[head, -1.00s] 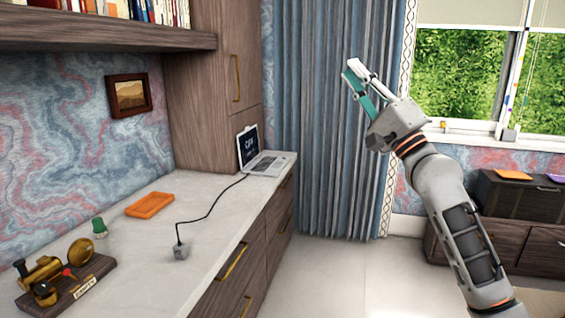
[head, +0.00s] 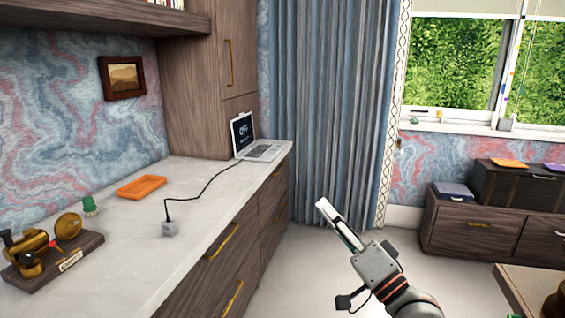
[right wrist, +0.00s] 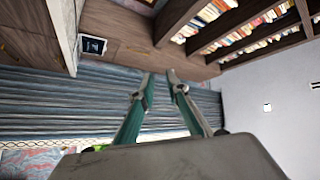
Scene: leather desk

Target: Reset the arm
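My right gripper (head: 340,222) is in the head view, right of the counter and in front of the curtain. Its fingers point up and to the left, in free air. In the right wrist view, its two green-and-grey fingers (right wrist: 159,76) lean towards each other with a gap between the tips. Nothing is between them, so the gripper is open and empty. My left arm and gripper are not in view.
The counter (head: 125,235) on the left holds a laptop (head: 261,151), an orange tray (head: 141,187), a green object (head: 90,206), a grey cube on a cable (head: 170,229) and a brass device (head: 45,250). Low drawers (head: 470,225) and a table edge (head: 507,290) are at right.

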